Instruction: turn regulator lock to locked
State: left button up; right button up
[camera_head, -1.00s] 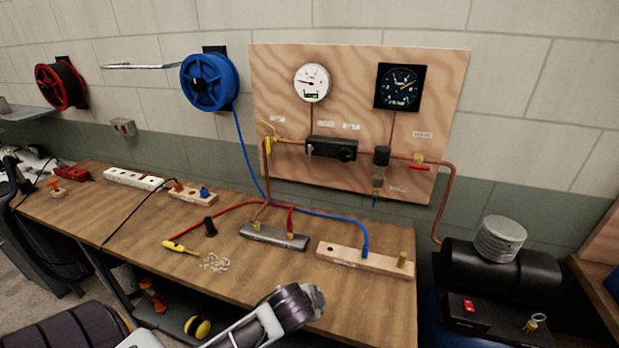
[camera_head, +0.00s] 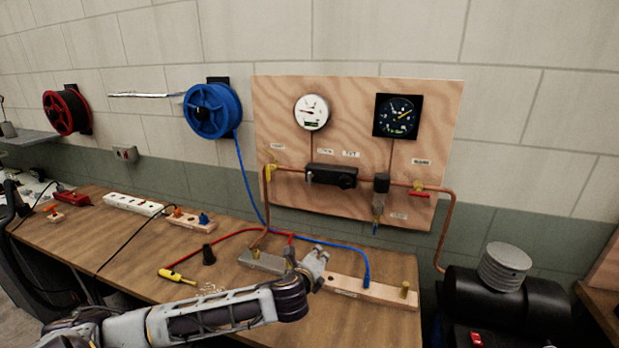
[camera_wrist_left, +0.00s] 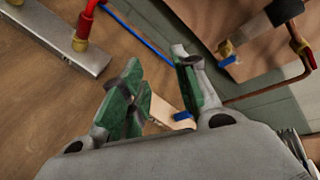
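The regulator (camera_head: 332,176) is a dark block on the copper pipe, at the middle of the plywood panel (camera_head: 350,90). A small light part, possibly its lock, shows at its left end; its setting is too small to read. My left gripper (camera_head: 313,264) is over the bench, below and in front of the regulator and apart from it. In the left wrist view, the left gripper (camera_wrist_left: 158,64) has its green-padded fingers spread with nothing held between them. The regulator cannot be made out there. My right gripper is not in view.
A white gauge (camera_head: 311,112) and a black gauge (camera_head: 397,116) sit above the regulator. A filter (camera_head: 380,186), a red-handled valve (camera_head: 418,191) and a yellow valve (camera_head: 270,172) flank it. A wooden block (camera_head: 375,291) and red and blue hoses lie on the bench.

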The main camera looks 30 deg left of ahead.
pick_arm(q)
jog(key=w+a+r+m+t, duration=0.2)
jog(key=w+a+r+m, duration=0.25)
jog(key=r+m, duration=0.2)
jog(key=m+t, duration=0.2)
jog(key=m, duration=0.4)
send_near(309, 176)
jog(key=s, duration=0.2)
jog(key=shift+s+d+f+n, duration=0.25)
jog(key=shift+s+d+f, duration=0.15)
jog(key=shift+w, duration=0.15)
jog(key=shift+a+r+p+x, duration=0.15)
jog(key=shift+p+x, duration=0.55)
jog(key=shift+x, duration=2.7)
jog(key=shift+a+r+p+x, duration=0.1)
jog(key=shift+p+x, duration=0.6)
jog(key=shift+x, duration=2.7)
grip_shut()
